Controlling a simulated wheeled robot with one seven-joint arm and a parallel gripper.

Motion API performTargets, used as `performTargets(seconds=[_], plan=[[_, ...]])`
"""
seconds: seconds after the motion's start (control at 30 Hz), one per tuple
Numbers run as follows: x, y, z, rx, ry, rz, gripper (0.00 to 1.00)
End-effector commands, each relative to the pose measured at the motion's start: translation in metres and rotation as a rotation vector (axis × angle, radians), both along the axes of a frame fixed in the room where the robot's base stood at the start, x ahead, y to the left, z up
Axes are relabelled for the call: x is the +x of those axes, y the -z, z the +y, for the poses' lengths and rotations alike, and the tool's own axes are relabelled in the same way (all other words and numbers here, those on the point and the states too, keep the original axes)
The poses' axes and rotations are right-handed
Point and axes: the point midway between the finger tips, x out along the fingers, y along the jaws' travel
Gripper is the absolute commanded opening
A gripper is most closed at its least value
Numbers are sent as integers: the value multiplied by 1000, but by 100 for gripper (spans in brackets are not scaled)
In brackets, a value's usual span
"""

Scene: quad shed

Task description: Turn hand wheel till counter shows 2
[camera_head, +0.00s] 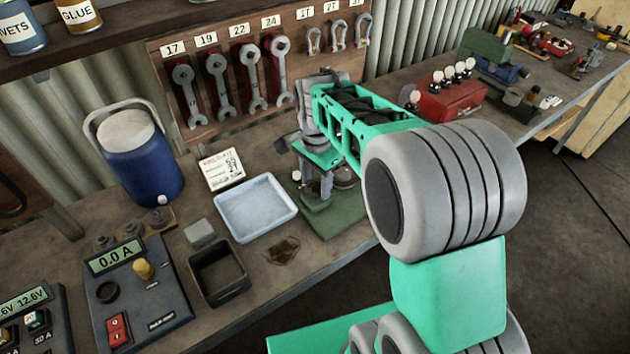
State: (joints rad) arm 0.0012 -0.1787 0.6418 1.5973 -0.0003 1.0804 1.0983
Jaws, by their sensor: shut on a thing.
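A small machine with a green base (335,212) stands on the workbench, right of the blue tray. A round grey part (345,177) shows low on it; I cannot make out its exact shape. My teal and grey arm reaches over the machine from the right and covers much of it. My gripper (308,150) points down at the machine and is shut on a part of it, which appears to be the hand wheel. The fingertips and their hold are too small and covered to see clearly. No counter digits of the machine are readable.
A blue tray (256,208), a card (222,169) and a dark open box (219,272) lie left of the machine. A blue jug (140,165) and a panel reading 0.0 A (140,290) stand further left. Wrenches (250,75) hang behind; a red box (450,100) is at right.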

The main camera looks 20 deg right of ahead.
Motion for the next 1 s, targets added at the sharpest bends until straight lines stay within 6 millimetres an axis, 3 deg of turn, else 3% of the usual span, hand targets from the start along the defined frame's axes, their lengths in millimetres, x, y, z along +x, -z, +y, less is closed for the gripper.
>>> performTargets(seconds=[0.17, 0.57, 1.0], plan=[[0, 0, 0, 0, 1, 2, 12], [-1, 0, 0, 0, -66, 2, 12], [-1, 1, -1, 1, -405, 3, 12]])
